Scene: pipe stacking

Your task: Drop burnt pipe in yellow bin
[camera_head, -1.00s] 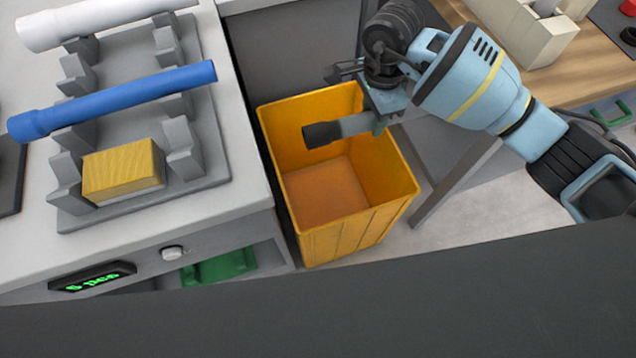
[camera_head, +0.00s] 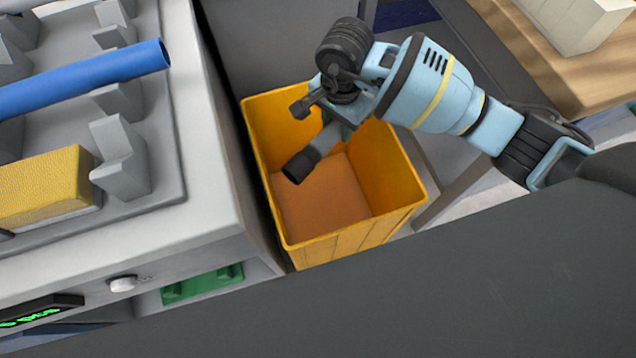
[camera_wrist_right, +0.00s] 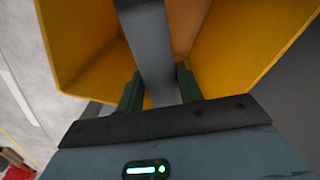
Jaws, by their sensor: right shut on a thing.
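The yellow bin (camera_head: 345,230) stands on the floor beside the white counter, its open top facing up. My right gripper (camera_head: 335,128) is over the bin's far part, shut on the burnt pipe (camera_head: 302,165). The pipe is grey with a blackened end, and that end points down and left over the bin's opening. In the right wrist view the grey pipe (camera_wrist_right: 150,45) runs between the two fingers (camera_wrist_right: 158,92), with the yellow bin's walls (camera_wrist_right: 80,45) around it. The pipe's other end is hidden by the gripper. My left gripper is not in view.
On the counter (camera_head: 215,205) at left, a grey rack (camera_head: 160,190) holds a blue pipe (camera_head: 90,78). A yellow block (camera_head: 45,185) sits by it. A wooden table (camera_head: 545,75) with a pale box (camera_head: 580,20) is at the upper right.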

